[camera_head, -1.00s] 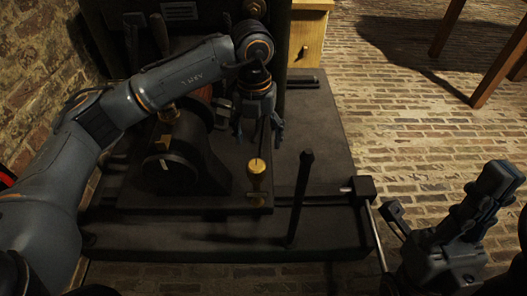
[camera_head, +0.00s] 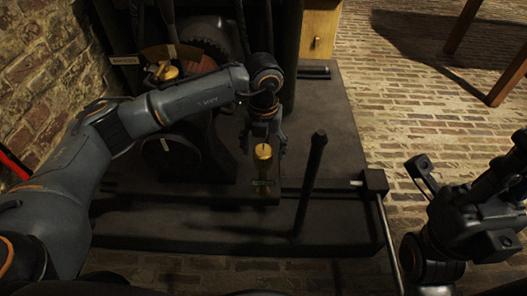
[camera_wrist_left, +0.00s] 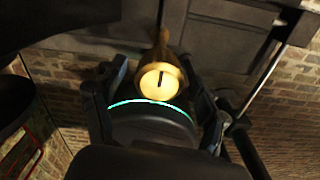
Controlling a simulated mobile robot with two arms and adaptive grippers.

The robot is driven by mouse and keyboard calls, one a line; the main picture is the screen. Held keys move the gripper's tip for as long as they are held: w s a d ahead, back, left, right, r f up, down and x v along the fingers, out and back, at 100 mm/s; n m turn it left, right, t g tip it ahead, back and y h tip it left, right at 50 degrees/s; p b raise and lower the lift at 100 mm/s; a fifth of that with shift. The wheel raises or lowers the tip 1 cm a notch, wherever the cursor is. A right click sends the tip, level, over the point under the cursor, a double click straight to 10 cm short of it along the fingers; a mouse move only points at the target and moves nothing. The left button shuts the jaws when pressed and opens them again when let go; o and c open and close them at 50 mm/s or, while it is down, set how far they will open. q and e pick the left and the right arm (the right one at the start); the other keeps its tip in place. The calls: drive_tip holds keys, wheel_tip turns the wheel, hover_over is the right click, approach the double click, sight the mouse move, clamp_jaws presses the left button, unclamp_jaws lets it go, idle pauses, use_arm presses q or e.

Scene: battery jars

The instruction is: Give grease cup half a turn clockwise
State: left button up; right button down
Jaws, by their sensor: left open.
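The grease cup (camera_head: 263,153) is a small brass cup with a dark line across its pale top. It stands upright on the dark machine base, with a small label at its foot. My left gripper (camera_head: 264,139) is above and just behind it, open. In the left wrist view the brass cup (camera_wrist_left: 159,82) shows between the two spread fingers, with gaps at its sides, and its dark mark runs roughly up and down. My right gripper (camera_head: 455,185) is at the right, away from the machine; its jaw state is unclear.
A dark upright lever (camera_head: 311,180) stands just right of the cup. A second brass fitting (camera_head: 166,72) with a label sits at the back left. A dark round housing (camera_head: 180,150) is left of the cup. The brick floor (camera_head: 430,115) at the right is open.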

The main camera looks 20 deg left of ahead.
use_arm(q)
drive_tip(key=shift+f, duration=0.1)
drive_tip(key=c, duration=1.1)
drive_tip(key=shift+c, duration=0.2)
